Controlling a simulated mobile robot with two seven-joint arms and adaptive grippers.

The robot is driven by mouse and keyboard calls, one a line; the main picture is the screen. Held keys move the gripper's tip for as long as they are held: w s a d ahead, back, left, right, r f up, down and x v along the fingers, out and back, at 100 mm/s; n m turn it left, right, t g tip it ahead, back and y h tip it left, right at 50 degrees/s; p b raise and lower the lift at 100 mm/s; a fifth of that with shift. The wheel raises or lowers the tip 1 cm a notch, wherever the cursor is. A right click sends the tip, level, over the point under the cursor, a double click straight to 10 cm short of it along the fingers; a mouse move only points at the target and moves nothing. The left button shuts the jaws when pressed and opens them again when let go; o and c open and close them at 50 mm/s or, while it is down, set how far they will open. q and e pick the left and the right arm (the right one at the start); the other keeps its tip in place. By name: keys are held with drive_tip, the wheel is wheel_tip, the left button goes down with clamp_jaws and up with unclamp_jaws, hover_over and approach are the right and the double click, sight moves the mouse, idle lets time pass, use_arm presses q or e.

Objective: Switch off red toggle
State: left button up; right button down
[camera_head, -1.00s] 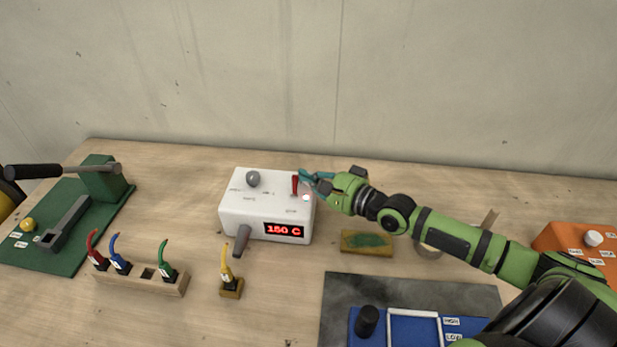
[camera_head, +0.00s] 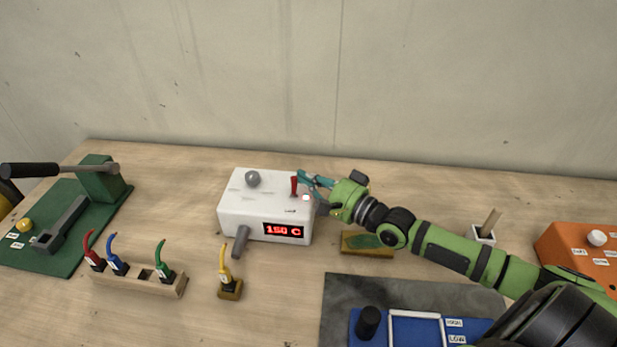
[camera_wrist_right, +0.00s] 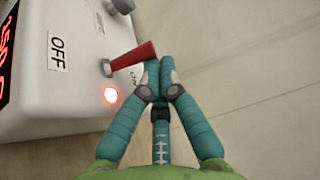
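The red toggle (camera_head: 294,186) stands up from the top of a white box (camera_head: 262,186) in the middle of the table. In the right wrist view the toggle (camera_wrist_right: 130,58) leans to the right, beside an ON label, with an OFF label to its left. A lit round lamp is beside it. My right gripper (camera_head: 306,179) is at the toggle's right side; in the wrist view its teal fingertips (camera_wrist_right: 159,66) are together, at or very near the toggle's tip, with nothing seen between them. My left gripper is not in view.
The box has a grey knob (camera_head: 252,178), a grey lever (camera_head: 240,240) and a display reading 150 C (camera_head: 283,230). A wooden rack (camera_head: 138,280) with coloured plugs stands front left. A green-and-yellow sponge (camera_head: 367,243) lies beneath my right arm.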

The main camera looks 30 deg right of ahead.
drive_tip(key=shift+s+a+n+t+y+b, duration=0.2)
drive_tip(key=shift+s+n+t+y+b, duration=0.1)
drive_tip(key=shift+n+b, duration=0.45)
drive_tip(key=shift+s+a+n+t+y+b, duration=0.2)
drive_tip(key=shift+s+n+t+y+b, duration=0.1)
drive_tip(key=shift+n+b, duration=0.45)
drive_tip(key=shift+w+r, duration=0.1)
idle(0.3)
